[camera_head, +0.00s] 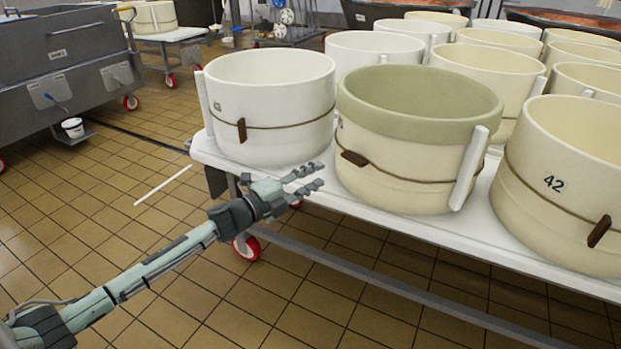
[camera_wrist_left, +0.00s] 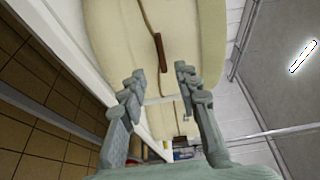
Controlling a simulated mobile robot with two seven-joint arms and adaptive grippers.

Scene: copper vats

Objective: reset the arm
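My left arm reaches in from the lower left in the head view. Its gripper (camera_head: 318,176) is open and empty, at the front edge of the white table, in front of the gap between a white tub and a green-rimmed cream tub. In the left wrist view the two fingers (camera_wrist_left: 158,74) stand apart, with nothing gripped between them. A cream tub (camera_wrist_left: 110,35) with a brown strap shows beyond the fingertips; I cannot tell whether they touch it. My right gripper is in neither view.
The white table (camera_head: 300,182) on red wheels holds a white tub (camera_head: 275,95), a green-rimmed tub (camera_head: 410,160), a tub marked 42 (camera_head: 555,215) and several more behind. A grey steel vat (camera_head: 60,75) stands at left. The tiled floor between is mostly open, with a white stick (camera_head: 163,186).

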